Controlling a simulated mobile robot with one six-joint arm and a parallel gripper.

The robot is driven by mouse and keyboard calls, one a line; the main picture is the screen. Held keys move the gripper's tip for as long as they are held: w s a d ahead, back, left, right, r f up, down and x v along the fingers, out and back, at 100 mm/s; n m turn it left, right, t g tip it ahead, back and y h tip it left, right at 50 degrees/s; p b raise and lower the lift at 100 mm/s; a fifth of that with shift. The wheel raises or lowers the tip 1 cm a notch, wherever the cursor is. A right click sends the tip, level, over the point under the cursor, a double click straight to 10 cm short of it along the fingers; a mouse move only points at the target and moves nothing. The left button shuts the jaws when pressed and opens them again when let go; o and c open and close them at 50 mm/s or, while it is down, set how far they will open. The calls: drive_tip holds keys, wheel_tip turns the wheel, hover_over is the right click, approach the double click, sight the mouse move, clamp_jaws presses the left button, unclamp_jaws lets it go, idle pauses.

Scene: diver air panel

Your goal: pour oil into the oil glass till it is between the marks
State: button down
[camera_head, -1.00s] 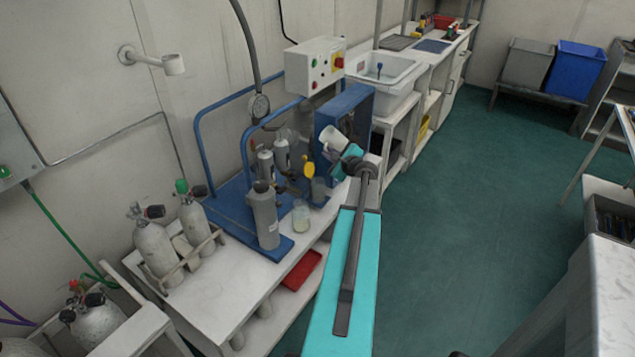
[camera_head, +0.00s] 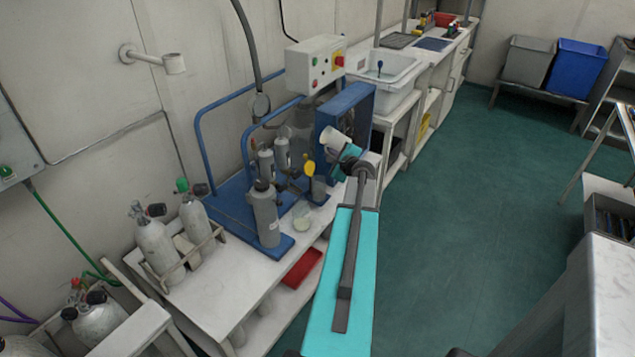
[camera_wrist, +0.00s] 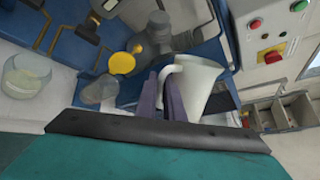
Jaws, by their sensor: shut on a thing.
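My gripper (camera_wrist: 165,97) is shut on the handle of a white jug (camera_wrist: 195,85). In the head view the jug (camera_head: 333,138) is held in the air, tilted, in front of the blue-framed compressor. The inside of the jug is hidden. A clear glass with pale liquid (camera_wrist: 25,77) stands at the left of the wrist view; it also shows on the bench in the head view (camera_head: 302,218). A grey translucent cup (camera_wrist: 99,91) sits below a yellow cap (camera_wrist: 122,63), left of my gripper. I cannot make out marks or a level on it.
The compressor's blue base (camera_head: 226,203) carries a grey cylinder (camera_head: 265,215) and blue rails. A control box (camera_head: 314,65) is above the jug. Gas cylinders (camera_head: 157,243) stand at left on the bench. A red tray (camera_head: 302,268) lies below. Green floor at right is open.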

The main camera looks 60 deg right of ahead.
drive_tip(key=shift+s+f+n, duration=0.1)
drive_tip(key=shift+f+n, duration=0.25)
drive_tip(key=shift+n, duration=0.05)
idle(0.5)
drive_tip(key=shift+s+g+p, duration=0.1)
drive_tip(key=shift+g+p, duration=0.2)
drive_tip(key=shift+s+d, duration=0.1)
drive_tip(key=shift+s+d+f+h, duration=0.1)
drive_tip(key=shift+s+d+h, duration=0.1)
drive_tip(key=shift+h, duration=0.1)
idle(0.5)
drive_tip(key=shift+w+d+f, duration=0.1)
drive_tip(key=shift+d+f, duration=0.05)
drive_tip(key=shift+d, duration=0.05)
idle(0.9)
drive_tip(key=shift+s+d+f+n, duration=0.1)
drive_tip(key=shift+s+n, duration=0.2)
drive_tip(key=shift+s, duration=0.1)
idle(0.3)
drive_tip(key=shift+d+f+g+h+p, duration=0.2)
drive_tip(key=shift+d+g+h+p, duration=0.1)
drive_tip(key=shift+h+p, duration=0.2)
idle(1.0)
drive_tip(key=shift+s+a+n, duration=0.15)
drive_tip(key=shift+n, duration=0.15)
idle(0.5)
